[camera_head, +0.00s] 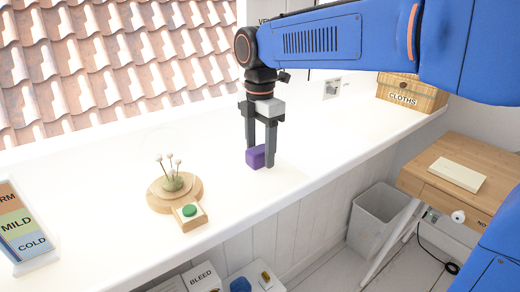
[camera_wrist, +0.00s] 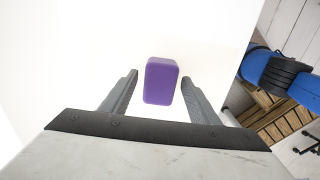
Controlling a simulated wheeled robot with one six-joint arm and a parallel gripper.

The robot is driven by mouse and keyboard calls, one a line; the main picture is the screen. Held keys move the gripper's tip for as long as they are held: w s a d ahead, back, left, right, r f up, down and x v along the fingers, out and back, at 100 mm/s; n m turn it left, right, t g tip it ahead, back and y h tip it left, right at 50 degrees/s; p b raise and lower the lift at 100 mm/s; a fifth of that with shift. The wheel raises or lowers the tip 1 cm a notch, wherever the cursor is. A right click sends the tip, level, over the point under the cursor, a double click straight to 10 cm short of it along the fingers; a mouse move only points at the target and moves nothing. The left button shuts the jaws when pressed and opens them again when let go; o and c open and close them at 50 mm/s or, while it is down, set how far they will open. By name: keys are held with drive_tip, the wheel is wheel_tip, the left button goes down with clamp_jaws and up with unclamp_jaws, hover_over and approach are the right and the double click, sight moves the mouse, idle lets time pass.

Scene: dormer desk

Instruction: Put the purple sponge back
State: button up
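The purple sponge (camera_head: 256,157) is a small block on the white ledge (camera_head: 330,128), near the middle of the head view. My gripper (camera_head: 260,164) points down over it, one finger on each side, and the right finger hides part of it. In the wrist view the sponge (camera_wrist: 160,80) shows between the fingertips (camera_wrist: 159,80), with a gap on both sides. My gripper is open and holds nothing. Whether the sponge touches the ledge right under the fingers is hard to tell.
Left of the sponge are a round wooden base (camera_head: 160,199) with pale flowers and a wooden block with a green button (camera_head: 189,210). A WARM/MILD/COLD sign (camera_head: 22,225) stands far left. A CLOTHS basket (camera_head: 410,94) is far right. A bin (camera_head: 375,220) and wooden desk (camera_head: 445,150) are below.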

sight(260, 149)
wheel_tip(260, 149, up, 12)
idle(0.7)
drive_tip(key=s+d+f+m+t, duration=0.1)
drive_tip(key=s+d+f+m, duration=0.4)
drive_tip(key=d+m, duration=0.15)
drive_tip(key=s+d+f+m+t, duration=0.1)
drive_tip(key=s+d+f+m, duration=0.35)
drive_tip(key=d, duration=0.35)
drive_tip(key=s+d+f+m+t, duration=0.1)
drive_tip(key=s+d+f+m, duration=0.4)
drive_tip(key=d, duration=0.3)
drive_tip(key=s+d+f+m+t, duration=0.1)
drive_tip(key=s+d+f+m, duration=0.3)
drive_tip(key=s+f+m, duration=0.2)
wheel_tip(260, 149, down, 4)
drive_tip(key=m, duration=0.2)
drive_tip(key=shift+d+r+m+t, duration=0.25)
drive_tip(key=shift+m+t, duration=0.15)
drive_tip(key=shift+s, duration=0.1)
